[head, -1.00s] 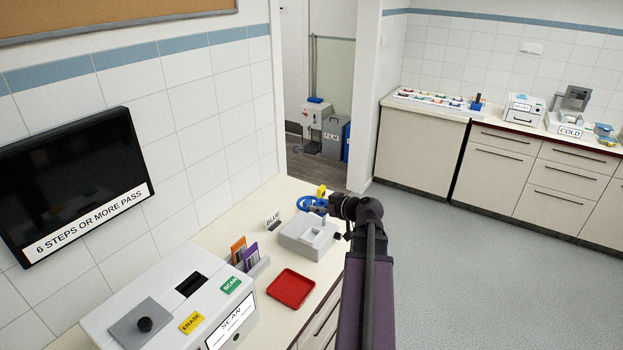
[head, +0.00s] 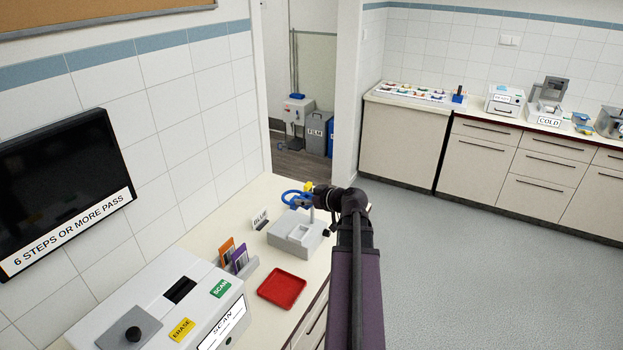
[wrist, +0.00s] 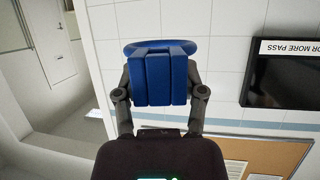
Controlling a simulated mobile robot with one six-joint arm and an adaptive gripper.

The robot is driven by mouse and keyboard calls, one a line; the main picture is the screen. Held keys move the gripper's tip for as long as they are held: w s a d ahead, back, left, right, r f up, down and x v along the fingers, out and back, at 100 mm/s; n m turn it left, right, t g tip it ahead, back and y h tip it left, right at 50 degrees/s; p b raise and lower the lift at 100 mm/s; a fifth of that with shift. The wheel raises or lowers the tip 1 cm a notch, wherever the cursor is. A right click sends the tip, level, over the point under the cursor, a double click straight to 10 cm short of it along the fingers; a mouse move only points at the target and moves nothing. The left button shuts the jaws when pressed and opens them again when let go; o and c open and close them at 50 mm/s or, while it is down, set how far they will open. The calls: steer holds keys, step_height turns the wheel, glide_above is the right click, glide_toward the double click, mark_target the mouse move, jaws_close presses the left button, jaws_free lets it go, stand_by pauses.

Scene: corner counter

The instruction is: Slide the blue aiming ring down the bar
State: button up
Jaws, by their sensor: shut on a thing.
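The blue aiming ring (head: 293,198) is held level above the counter at the left of my arm's end in the head view. My gripper (head: 314,198) is shut on its blue block-shaped grip, which fills the space between the fingers in the wrist view (wrist: 165,80). The ring's rim (wrist: 160,46) shows just beyond the grip. A short grey upright (head: 312,214) shows below the ring, probably part of the bar. A small yellow piece (head: 309,187) is at the ring's right. Whether the ring encircles the bar cannot be told; my wrist hides part of it.
A grey box-like unit (head: 298,236) stands below my gripper. A BLUE sign (head: 260,218), a holder with orange and purple cards (head: 246,267), a red tray (head: 283,288) and the SCAN machine (head: 165,305) stand nearby. The wall is close on the left.

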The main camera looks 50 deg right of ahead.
steer(key=w+d+f+n+y+b, duration=0.2)
steer(key=w+d, duration=0.7)
steer(key=d, duration=0.2)
steer(key=shift+d+f+y, duration=0.15)
steer(key=shift+d+y, duration=0.15)
steer(key=shift+s+f, duration=0.1)
steer(key=shift+f, duration=0.05)
steer(key=shift+f+b, duration=0.4)
steer(key=shift+b, duration=0.2)
steer(key=shift+s+f+b, duration=0.1)
steer(key=shift+f+b, duration=2.2)
steer(key=shift+f+b, duration=3.3)
